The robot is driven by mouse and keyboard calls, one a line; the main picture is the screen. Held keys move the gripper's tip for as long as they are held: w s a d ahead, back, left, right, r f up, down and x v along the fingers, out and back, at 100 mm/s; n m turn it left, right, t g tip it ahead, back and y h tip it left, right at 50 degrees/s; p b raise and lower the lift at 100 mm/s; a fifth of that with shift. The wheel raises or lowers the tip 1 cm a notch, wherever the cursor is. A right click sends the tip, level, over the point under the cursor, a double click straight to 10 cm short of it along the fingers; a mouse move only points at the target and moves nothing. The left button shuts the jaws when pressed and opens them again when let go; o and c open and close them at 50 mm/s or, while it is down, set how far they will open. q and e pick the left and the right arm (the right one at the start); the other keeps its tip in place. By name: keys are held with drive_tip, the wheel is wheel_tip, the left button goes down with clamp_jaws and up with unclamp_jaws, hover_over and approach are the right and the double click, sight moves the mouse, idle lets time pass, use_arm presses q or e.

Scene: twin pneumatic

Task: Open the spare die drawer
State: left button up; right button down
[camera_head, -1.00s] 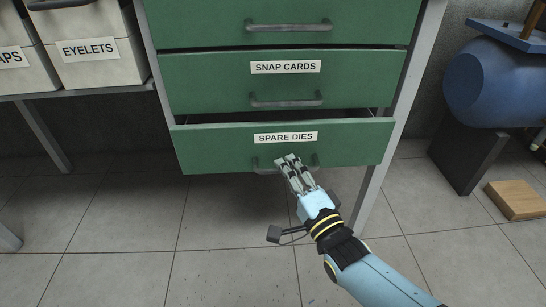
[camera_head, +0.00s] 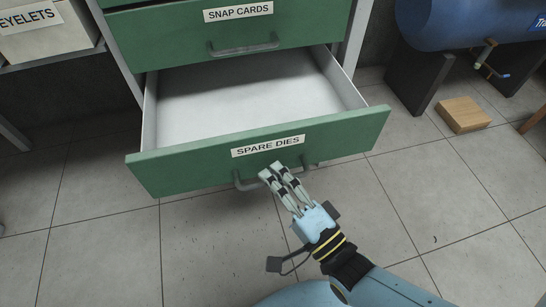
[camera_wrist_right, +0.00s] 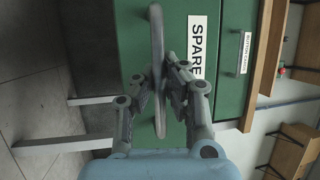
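The green spare dies drawer (camera_head: 205,163), labelled SPARE DIES, is pulled well out of the cabinet in the head view, and its pale interior looks empty. Its grey bar handle (camera_head: 246,184) runs along the front below the label. My right gripper (camera_head: 272,173) is at the middle of this handle. In the right wrist view, the handle (camera_wrist_right: 157,35) passes between the two fingers of my right gripper (camera_wrist_right: 160,80), which are shut around it. The drawer front and part of its label show behind. My left gripper is not in view.
The closed snap cards drawer (camera_head: 165,38) is directly above. A bin labelled EYELETS (camera_head: 75,35) stands on a shelf at left. The tiled floor before the drawer is clear.

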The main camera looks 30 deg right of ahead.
drive_tip(key=shift+s+f, duration=0.1)
drive_tip(key=shift+f, duration=0.1)
drive_tip(key=c, duration=1.4)
unclamp_jaws()
drive_tip(key=shift+r, duration=0.1)
drive_tip(key=v, duration=1.2)
